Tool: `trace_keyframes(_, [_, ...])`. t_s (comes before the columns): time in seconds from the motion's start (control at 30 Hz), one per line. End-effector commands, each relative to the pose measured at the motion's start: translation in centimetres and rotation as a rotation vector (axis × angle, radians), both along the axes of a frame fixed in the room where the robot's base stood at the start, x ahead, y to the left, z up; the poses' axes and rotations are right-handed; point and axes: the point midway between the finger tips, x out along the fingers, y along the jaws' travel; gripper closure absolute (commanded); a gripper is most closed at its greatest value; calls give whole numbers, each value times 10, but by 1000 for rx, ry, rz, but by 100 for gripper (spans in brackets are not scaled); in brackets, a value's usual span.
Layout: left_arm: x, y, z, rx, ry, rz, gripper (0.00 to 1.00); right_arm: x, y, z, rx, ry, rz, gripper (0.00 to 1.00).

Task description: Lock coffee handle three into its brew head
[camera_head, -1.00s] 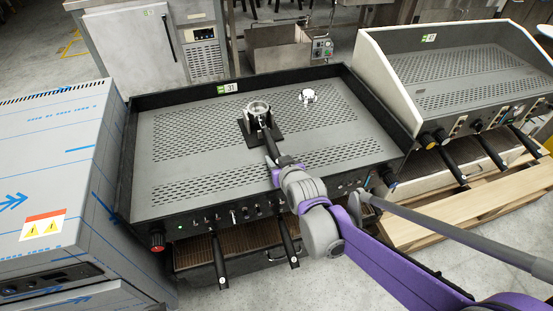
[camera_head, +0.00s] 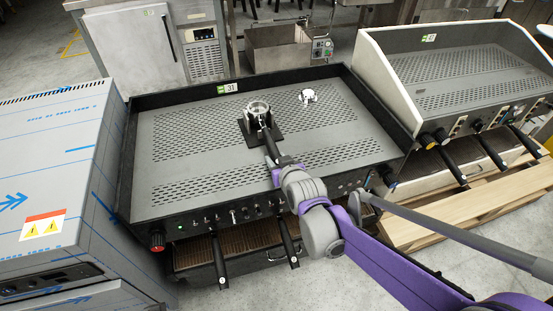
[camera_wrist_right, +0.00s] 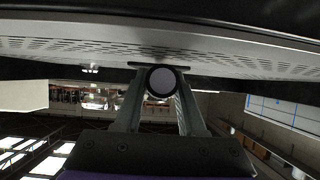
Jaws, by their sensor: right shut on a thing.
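A coffee handle with a round metal basket (camera_head: 258,108) rests on a small black stand (camera_head: 247,134) on top of the coffee machine (camera_head: 190,165). Its dark grip points toward me. My right gripper (camera_head: 274,158) is shut on that grip. In the right wrist view, the pale round end of the handle (camera_wrist_right: 162,82) lies between the two fingers of the right gripper (camera_wrist_right: 159,92). Two other black handles, one at the left (camera_head: 218,262) and one in the middle (camera_head: 288,243), stick out from the machine's front. My arm hides the front farther right, and no third brew head shows clearly. My left gripper is not in view.
A small white metal item (camera_head: 308,96) sits on the machine top, right of the stand. A raised dark rim (camera_head: 200,93) surrounds the top. A blue-marked steel cabinet (camera_head: 60,170) stands close at left. A second coffee machine (camera_head: 465,75) stands at right above wooden pallets (camera_head: 470,205).

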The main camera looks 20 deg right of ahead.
Motion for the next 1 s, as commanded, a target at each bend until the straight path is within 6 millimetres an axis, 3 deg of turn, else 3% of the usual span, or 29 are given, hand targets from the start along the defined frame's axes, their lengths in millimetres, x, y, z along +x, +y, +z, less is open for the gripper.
trace_keyframes(1.0, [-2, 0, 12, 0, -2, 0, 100, 0, 0, 13, 0, -3, 0, 100])
